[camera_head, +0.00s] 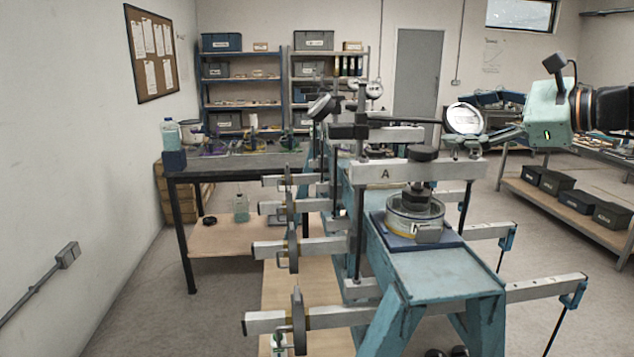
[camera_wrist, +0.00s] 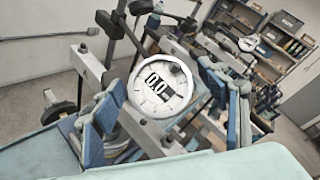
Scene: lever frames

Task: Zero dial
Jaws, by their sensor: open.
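My gripper (camera_head: 478,141) reaches in from the right, just below and beside this dial. In the wrist view the blue fingers of my gripper (camera_wrist: 160,92) stand apart on either side of the dial, open with nothing held. Whether a finger touches the dial cannot be told.
A clear round cell (camera_head: 415,218) with a black cap stands on the teal bench (camera_head: 440,272) below the beam. More lever frames with dials stand behind. Lever arms with grey discs (camera_head: 299,322) stick out left. A dark table (camera_head: 235,162) holds bottles at the back left.

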